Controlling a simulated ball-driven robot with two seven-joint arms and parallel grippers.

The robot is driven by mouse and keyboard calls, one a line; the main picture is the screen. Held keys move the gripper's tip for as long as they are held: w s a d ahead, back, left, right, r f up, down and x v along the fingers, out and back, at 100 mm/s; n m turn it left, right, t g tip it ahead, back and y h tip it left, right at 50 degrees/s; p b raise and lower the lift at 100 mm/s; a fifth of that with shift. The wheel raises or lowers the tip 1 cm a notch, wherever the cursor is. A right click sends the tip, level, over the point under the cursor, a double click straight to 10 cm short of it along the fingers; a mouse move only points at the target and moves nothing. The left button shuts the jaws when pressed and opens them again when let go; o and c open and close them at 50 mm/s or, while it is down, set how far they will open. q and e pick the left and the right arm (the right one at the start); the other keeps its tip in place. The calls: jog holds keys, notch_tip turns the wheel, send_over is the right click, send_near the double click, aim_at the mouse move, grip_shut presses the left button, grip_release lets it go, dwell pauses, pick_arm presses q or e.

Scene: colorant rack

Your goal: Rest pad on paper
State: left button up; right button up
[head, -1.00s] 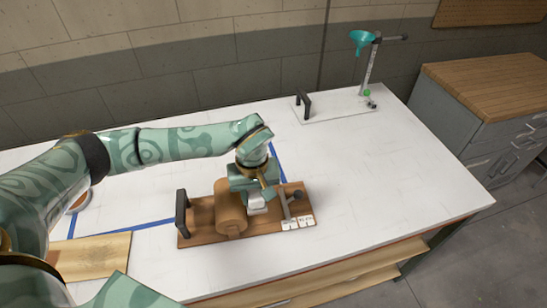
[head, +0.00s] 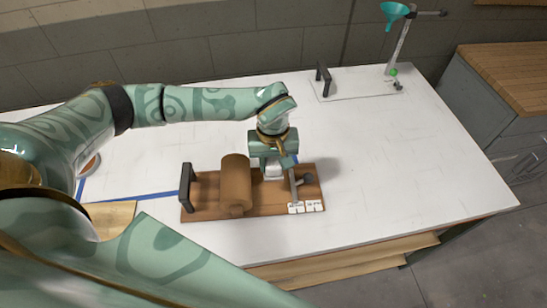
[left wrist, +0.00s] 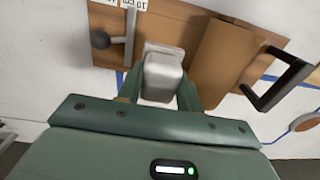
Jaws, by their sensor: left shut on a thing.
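My left gripper (head: 273,160) is shut on a pale grey-white block, which I take to be the pad (head: 272,172). In the left wrist view the pad (left wrist: 163,76) sits between the green fingers. A brown paper roll or sheet (head: 236,184) lies on a wooden board (head: 208,190), left of the pad in the head view. It also shows in the left wrist view as a brown surface (left wrist: 220,55), right of the pad. The pad is beside the roll, near the board's back edge. I cannot tell its height. My right gripper is out of view.
The board has a black handle (head: 186,188) at its left, and a grey bar with a dark knob (head: 307,179) and labels at its right. The table's right side is free.

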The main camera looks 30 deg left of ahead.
pick_arm(q)
jog(key=shift+f+b, duration=2.05)
jog(key=shift+f, duration=1.85)
jog(key=shift+f, duration=0.5)
jog(key=o, duration=0.9)
jog(key=shift+o, duration=0.2)
jog(key=shift+r, duration=0.1)
notch_tip(320, 180, up, 16)
jog(key=shift+r+p, duration=0.1)
jog(key=shift+p, duration=0.7)
